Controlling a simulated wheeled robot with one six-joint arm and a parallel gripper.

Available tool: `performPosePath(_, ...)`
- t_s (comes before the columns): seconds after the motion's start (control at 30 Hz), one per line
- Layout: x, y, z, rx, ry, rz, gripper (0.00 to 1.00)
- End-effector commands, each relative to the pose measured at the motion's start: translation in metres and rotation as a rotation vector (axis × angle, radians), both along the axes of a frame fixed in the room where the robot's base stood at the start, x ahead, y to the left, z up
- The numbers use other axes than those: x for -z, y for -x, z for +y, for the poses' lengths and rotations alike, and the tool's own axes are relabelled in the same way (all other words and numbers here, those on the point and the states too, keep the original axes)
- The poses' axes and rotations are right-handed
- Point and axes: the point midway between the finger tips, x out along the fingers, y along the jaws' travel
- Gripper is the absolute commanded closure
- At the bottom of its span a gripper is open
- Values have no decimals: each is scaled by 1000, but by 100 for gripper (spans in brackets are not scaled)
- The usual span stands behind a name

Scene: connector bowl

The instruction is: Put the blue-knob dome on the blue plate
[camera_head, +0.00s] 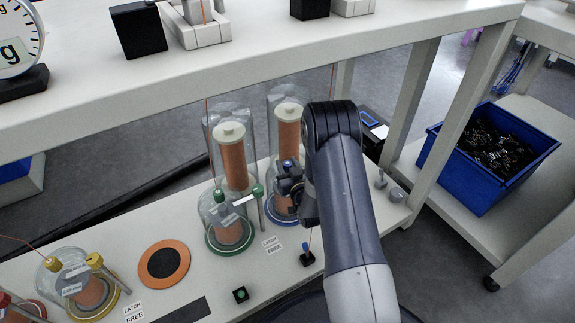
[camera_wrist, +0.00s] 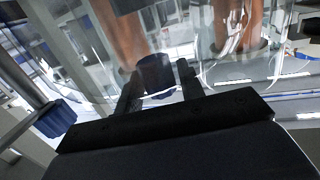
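The blue plate (camera_head: 281,222) is a blue ring on the lower bench, around the foot of a copper coil (camera_head: 282,206). My gripper (camera_head: 288,184) is just above that coil, with my arm coming down from the right. In the wrist view a dark blue knob (camera_wrist: 155,72) sits between my two fingertips (camera_wrist: 160,82), which look shut on it. Clear glass shows around the knob. The dome's outline is hard to make out in the head view, and I cannot tell whether its rim touches the plate.
A green-knob dome (camera_head: 227,225) stands close on the left, with tall glass-covered coils (camera_head: 232,155) behind. Further left are an orange ring (camera_head: 163,263) and a yellow-knob dome (camera_head: 80,283). A shelf (camera_head: 270,60) overhangs the bench. A blue bin (camera_head: 470,180) stands at right.

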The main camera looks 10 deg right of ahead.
Motion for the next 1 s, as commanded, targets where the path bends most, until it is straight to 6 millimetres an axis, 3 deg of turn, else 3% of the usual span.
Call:
performPosePath(0.13, 0, 0, 0, 0, 0, 0, 51)
performPosePath(0.47, -4, 0, 0, 0, 0, -1, 50)
performPosePath(1.0, -9, 101, -12, 2, 0, 4, 50)
